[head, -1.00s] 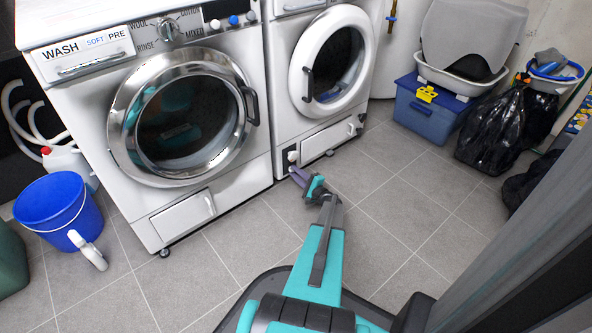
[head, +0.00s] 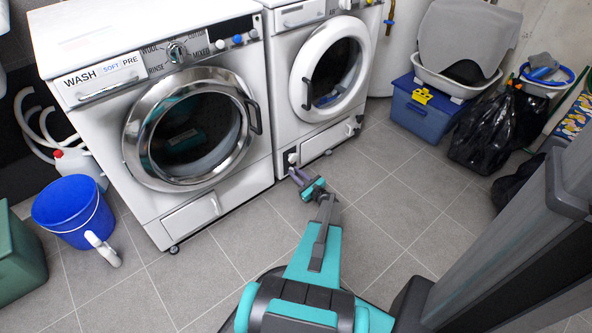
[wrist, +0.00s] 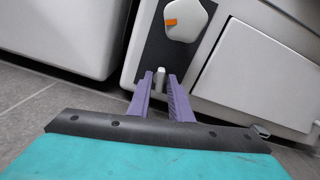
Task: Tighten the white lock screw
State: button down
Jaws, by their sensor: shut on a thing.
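My gripper (wrist: 160,79) has two purple fingers shut on the white lock screw (wrist: 160,73), a small pale stub low on a black plate (wrist: 156,50) in the wrist view. A larger white knob (wrist: 185,19) with an orange mark sits above it on the same plate. In the head view, my gripper (head: 295,173) reaches the lower left front corner of the right-hand machine (head: 330,80), just below the white knob (head: 292,158). The screw is too small to make out there, and its thread is hidden.
A white flap (wrist: 256,72) is right of the plate. The left washing machine (head: 170,215) stands close by on the left. A blue bucket (head: 72,206), a blue box (head: 422,112) and black bags (head: 482,135) stand on the floor. The tiles before the machines are clear.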

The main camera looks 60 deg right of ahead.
jog(key=m+p, duration=0.1)
jog(key=m, duration=0.3)
jog(key=shift+s+m, duration=0.1)
jog(key=shift+m, duration=0.2)
jog(key=m, duration=0.4)
jog(key=shift+m, duration=0.4)
jog(key=c, duration=1.8)
grip_release()
jog(key=shift+c, duration=0.2)
jog(key=shift+s, duration=0.1)
jog(key=p+v, duration=0.3)
jog(key=v, duration=1)
jog(key=shift+s+a, duration=0.2)
jog(key=shift+s, duration=0.05)
